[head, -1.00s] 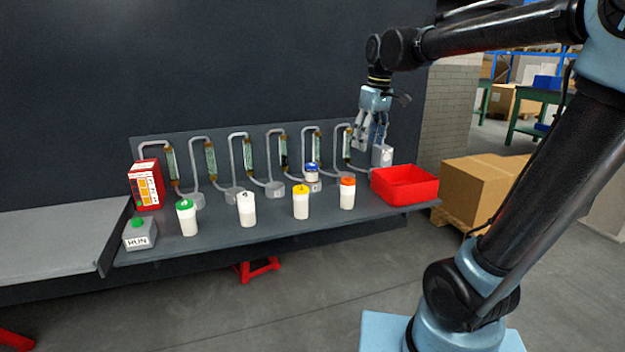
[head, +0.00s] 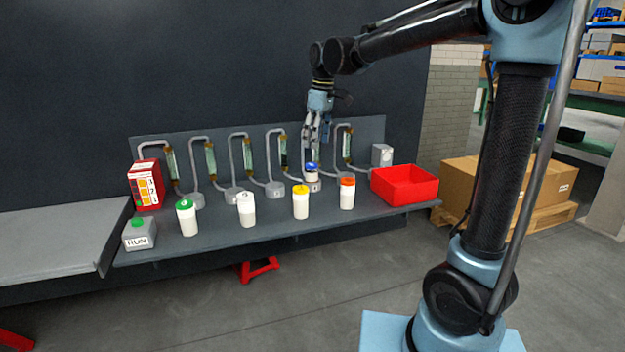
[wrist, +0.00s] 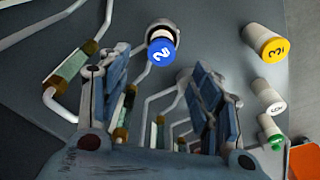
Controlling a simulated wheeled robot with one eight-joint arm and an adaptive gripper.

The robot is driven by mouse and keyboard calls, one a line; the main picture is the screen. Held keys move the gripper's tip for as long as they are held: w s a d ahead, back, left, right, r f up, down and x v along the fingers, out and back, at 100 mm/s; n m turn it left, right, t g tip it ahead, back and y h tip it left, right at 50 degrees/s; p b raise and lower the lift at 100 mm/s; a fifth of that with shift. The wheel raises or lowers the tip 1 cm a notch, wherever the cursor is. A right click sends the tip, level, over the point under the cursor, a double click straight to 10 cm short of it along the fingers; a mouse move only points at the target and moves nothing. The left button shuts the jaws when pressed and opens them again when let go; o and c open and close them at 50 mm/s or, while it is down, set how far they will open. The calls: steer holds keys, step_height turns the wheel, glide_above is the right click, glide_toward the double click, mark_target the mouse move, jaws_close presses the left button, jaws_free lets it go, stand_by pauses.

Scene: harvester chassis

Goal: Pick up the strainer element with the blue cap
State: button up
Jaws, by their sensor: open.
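The strainer element with the blue cap (head: 312,172) stands on a grey base on the bench, behind the white, yellow and orange capped ones. In the wrist view its blue cap (wrist: 161,50) carries a number and shows beyond and between my fingertips. My gripper (head: 318,140) is above it in the head view, fingers pointing down. In the wrist view my gripper (wrist: 152,75) is open and empty, apart from the cap.
Elements with green (head: 186,216), white (head: 247,209), yellow (head: 301,202) and orange (head: 347,193) caps stand along the front. A red bin (head: 405,185) is at the right. Bent pipes with glass tubes (head: 210,160) line the back panel.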

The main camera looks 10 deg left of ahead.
mark_target(312, 164)
steer(key=f, duration=0.3)
steer(key=a+f, duration=0.1)
steer(key=f, duration=0.6)
steer(key=shift+w+a+f, duration=0.1)
steer(key=shift+a+f, duration=0.2)
steer(key=shift+f, duration=0.1)
steer(key=shift+c, duration=0.6)
steer(key=c, duration=1.1)
